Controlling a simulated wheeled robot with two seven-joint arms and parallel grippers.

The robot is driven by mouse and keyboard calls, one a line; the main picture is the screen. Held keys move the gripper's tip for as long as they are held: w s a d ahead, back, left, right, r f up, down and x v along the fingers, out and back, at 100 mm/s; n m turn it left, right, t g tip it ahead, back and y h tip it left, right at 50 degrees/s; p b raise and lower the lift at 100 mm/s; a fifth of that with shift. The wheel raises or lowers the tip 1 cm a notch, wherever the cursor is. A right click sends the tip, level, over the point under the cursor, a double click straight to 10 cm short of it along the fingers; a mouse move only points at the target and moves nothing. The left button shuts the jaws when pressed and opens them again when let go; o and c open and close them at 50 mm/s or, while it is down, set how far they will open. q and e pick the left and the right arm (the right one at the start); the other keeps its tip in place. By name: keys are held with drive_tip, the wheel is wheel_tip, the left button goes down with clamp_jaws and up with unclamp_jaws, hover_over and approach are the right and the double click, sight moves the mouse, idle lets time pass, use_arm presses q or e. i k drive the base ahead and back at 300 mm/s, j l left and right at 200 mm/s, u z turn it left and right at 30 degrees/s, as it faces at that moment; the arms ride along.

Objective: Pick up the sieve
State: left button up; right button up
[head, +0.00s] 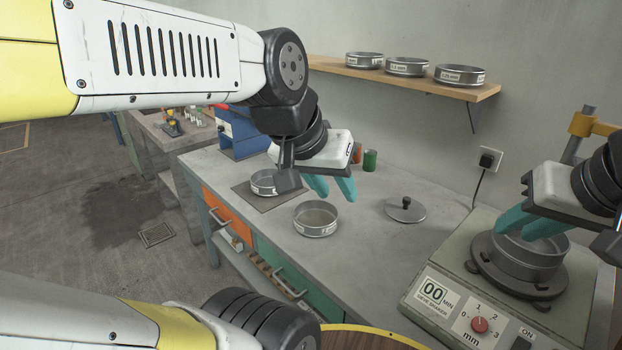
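A round metal sieve (317,231) with a white label stands on the grey bench. A second sieve (262,186) sits on a dark mat, partly hidden behind my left arm. A third sieve (528,263) sits on the sieve shaker (433,308). My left gripper (332,195) has teal fingers pointing down, a little apart and empty, above and behind the bench sieve in the picture. My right gripper (522,231) has its teal fingers at the rim of the shaker sieve. Whether they are closed on the rim is unclear.
A lid with a black knob (405,212) lies on the bench. A wooden shelf (410,84) above holds three more sieves (407,67). Small containers (370,160) stand near the wall. The bench is clear between the sieve and the lid.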

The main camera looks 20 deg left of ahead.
sight(262, 181)
drive_tip(key=i+j, duration=0.1)
drive_tip(key=j, duration=0.3)
drive_tip(key=i+j, duration=0.15)
drive_tip(key=j, duration=0.25)
drive_tip(key=i+j, duration=0.1)
drive_tip(key=j, duration=0.3)
drive_tip(key=i+j, duration=0.15)
drive_tip(key=j, duration=0.3)
drive_tip(key=i+j+z, duration=0.1)
drive_tip(key=j, duration=0.3)
drive_tip(key=i+j, duration=0.1)
drive_tip(key=j, duration=0.3)
drive_tip(key=i+j, duration=0.1)
drive_tip(key=j, duration=0.3)
